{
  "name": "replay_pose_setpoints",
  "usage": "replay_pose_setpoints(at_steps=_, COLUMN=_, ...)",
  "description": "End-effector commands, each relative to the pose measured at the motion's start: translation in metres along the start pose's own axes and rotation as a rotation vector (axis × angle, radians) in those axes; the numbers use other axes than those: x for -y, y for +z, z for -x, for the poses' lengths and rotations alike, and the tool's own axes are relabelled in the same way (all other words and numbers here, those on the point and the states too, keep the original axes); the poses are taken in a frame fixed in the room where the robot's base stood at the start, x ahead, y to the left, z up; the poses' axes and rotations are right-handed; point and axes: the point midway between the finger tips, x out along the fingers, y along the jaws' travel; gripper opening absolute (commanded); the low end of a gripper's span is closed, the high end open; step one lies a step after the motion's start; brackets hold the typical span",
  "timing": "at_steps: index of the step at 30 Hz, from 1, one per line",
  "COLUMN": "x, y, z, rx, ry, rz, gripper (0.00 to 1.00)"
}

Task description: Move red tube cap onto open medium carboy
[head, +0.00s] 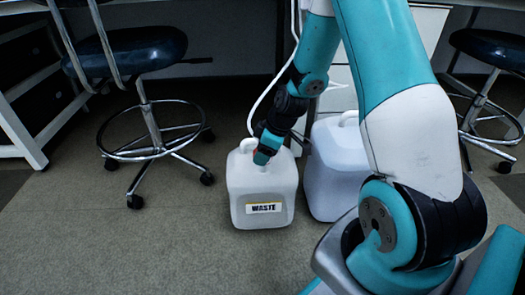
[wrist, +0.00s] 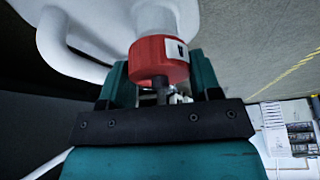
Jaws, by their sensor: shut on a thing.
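My gripper (head: 264,156) points down at the top of the white carboy with the WASTE label (head: 262,190) in the head view. In the wrist view, my gripper (wrist: 161,78) is shut on the red cap (wrist: 158,58), with a teal finger on either side. The cap sits against a white neck (wrist: 157,16) and looks in line with it; whether it is seated or threaded, I cannot tell. Only a sliver of red shows beside the fingers in the head view.
A white tube (head: 271,88) hangs down behind my arm to the labelled carboy. Blue stools stand at the left (head: 140,50) and the right (head: 488,48). A dark rack (head: 28,85) is at the far left. The floor in front of the carboys is clear.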

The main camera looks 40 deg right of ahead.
Motion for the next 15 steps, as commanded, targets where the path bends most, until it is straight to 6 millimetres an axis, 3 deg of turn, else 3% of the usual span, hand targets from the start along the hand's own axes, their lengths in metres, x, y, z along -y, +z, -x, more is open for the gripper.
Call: replay_pose_setpoints(at_steps=15, x=0.000, y=0.006, z=-0.013, rx=0.000, ry=0.000, rz=0.000, gripper=0.33)
